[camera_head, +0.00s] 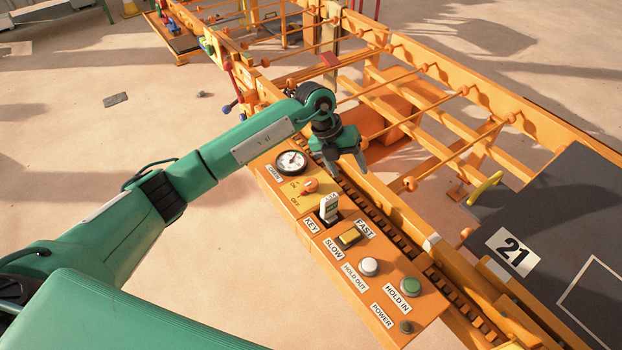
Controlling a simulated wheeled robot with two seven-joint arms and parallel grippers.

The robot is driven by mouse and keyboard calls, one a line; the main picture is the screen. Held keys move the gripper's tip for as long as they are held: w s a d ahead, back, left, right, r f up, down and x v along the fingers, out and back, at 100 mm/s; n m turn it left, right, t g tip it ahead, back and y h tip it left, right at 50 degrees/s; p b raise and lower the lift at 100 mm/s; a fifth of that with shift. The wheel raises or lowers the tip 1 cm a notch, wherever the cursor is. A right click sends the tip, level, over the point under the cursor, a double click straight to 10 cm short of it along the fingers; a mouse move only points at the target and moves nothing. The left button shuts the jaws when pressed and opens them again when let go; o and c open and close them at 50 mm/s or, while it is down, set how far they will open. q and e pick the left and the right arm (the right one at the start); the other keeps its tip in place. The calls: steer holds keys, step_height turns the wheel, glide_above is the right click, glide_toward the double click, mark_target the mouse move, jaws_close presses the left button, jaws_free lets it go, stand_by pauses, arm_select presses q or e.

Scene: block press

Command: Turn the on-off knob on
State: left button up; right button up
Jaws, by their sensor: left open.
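The on-off knob (310,185) is a small orange knob on a yellow plate with an OFF label beside it, on the orange control panel (285,203). My left gripper (345,172) hangs at the end of the green arm, open and empty, just above and to the right of the knob, apart from it in the picture. Its exact height over the panel is hard to tell. My right gripper is not in view.
A round gauge (291,162) sits above the knob. Below it are a key switch (329,207), a yellow FAST/SLOW switch (351,236), a white button (369,267), a green button (411,286) and a dark POWER knob (407,327). Orange rails (450,140) run along the right.

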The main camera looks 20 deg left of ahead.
mark_target(311, 182)
arm_select(q)
steer(key=w+a+r+n+y, duration=0.1)
steer(key=a+y, duration=0.2)
steer(key=a, duration=0.2)
steer(key=w+a+r+y, duration=0.1)
steer(key=w+a+y, duration=0.1)
steer(key=a, duration=0.3)
step_height(311, 182, down, 13)
steer(key=shift+f, duration=0.2)
steer(key=c, duration=1)
